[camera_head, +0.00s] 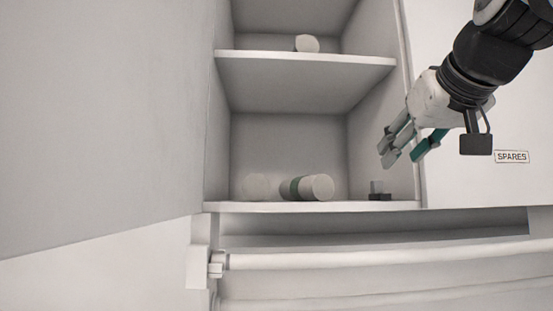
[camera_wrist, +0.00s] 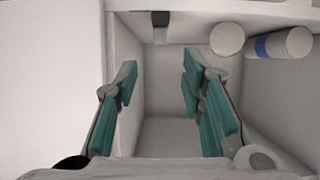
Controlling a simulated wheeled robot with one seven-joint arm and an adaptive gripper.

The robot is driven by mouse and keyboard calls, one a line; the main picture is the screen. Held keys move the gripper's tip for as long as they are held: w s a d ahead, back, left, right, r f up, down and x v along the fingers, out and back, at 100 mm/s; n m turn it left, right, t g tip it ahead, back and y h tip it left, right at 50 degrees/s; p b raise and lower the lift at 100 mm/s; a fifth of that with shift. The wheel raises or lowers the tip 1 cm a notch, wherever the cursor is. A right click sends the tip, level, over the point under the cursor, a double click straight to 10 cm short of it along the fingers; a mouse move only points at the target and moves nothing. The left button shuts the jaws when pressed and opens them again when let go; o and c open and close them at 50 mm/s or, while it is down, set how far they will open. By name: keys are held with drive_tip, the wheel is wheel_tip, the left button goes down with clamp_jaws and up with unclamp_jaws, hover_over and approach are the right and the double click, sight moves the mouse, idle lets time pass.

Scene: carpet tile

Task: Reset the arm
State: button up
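My gripper (camera_head: 403,156) hangs at the right side of the shelf unit in the head view, in front of the right wall of the open compartments. Its fingers have teal pads and are spread apart. In the wrist view the gripper (camera_wrist: 166,92) is open, and only bare cabinet surfaces show between the fingers. It holds nothing.
On the lower shelf (camera_head: 230,207) lie a banded cylinder (camera_head: 317,187), a pale round item (camera_head: 256,186) and a small dark-based item (camera_head: 379,192). A pale cylinder (camera_head: 307,43) lies on the upper shelf (camera_head: 350,63). A "SPARES" label (camera_head: 512,157) marks the right panel. A rail (camera_head: 370,257) runs below.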

idle(0.4)
